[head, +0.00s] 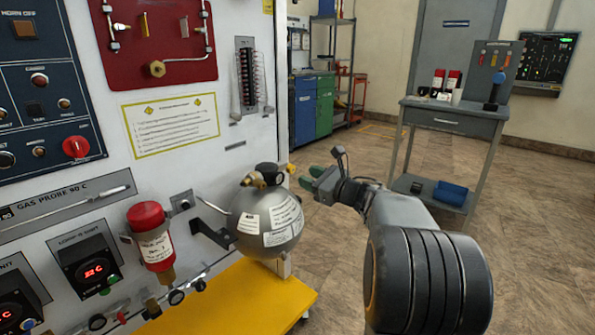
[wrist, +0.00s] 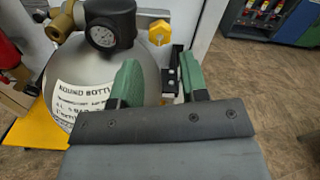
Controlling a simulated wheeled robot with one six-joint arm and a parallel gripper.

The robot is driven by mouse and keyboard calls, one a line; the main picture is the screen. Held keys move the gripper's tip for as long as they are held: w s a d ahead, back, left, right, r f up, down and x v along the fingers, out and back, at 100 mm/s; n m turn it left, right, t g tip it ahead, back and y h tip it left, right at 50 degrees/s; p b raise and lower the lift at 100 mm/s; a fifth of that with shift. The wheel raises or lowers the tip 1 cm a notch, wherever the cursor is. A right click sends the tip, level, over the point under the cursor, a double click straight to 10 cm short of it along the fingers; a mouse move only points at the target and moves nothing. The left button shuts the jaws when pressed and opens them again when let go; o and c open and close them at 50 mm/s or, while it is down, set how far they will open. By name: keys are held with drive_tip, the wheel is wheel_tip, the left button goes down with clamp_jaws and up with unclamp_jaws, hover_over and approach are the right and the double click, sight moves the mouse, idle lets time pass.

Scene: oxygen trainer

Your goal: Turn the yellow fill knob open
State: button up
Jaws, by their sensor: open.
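The yellow fill knob (wrist: 158,32) shows in the wrist view, just right of a black gauge (wrist: 103,36) on top of the round silver bottle (wrist: 60,75). In the head view the knob (head: 291,168) is a small yellow spot at the bottle's (head: 265,222) upper right. My gripper (head: 311,177) is to the right of the knob, apart from it. In the wrist view its two green fingers (wrist: 155,70) are spread with nothing between them, and the knob appears beyond the gap. The lower part of the bottle is hidden behind my gripper there.
The bottle stands over a yellow platform (head: 225,305) beside a white panel (head: 210,145). A red cylinder (head: 150,235) hangs left of the bottle. A grey table (head: 455,110) with small items stands at the back right. Floor between is clear.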

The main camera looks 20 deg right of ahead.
drive_tip(key=p+v, duration=0.1)
drive_tip(key=v, duration=0.6)
drive_tip(key=shift+s, duration=0.2)
wheel_tip(320, 180, up, 19)
drive_tip(key=w+a+m+g+h+p, duration=0.1)
drive_tip(key=a+m+h+p, duration=0.2)
drive_tip(key=m+h+p, duration=1.35)
drive_tip(key=s+a+r+m+g+y+p, duration=0.3)
drive_tip(key=s+a+m+g+p, duration=0.3)
drive_tip(key=s+m+p, duration=0.3)
drive_tip(key=s+a+r+m+g+y+p, duration=0.2)
drive_tip(key=s+a+m+g+y+p, duration=0.3)
drive_tip(key=s+a+m+p, duration=0.4)
drive_tip(key=m+y+p, duration=0.1)
drive_tip(key=m+p, duration=0.4)
drive_tip(key=m, duration=0.4)
drive_tip(key=shift+a+r+g, duration=0.25)
drive_tip(key=shift+r+g, duration=0.15)
drive_tip(key=shift+s+a, duration=0.1)
drive_tip(key=shift+a, duration=0.05)
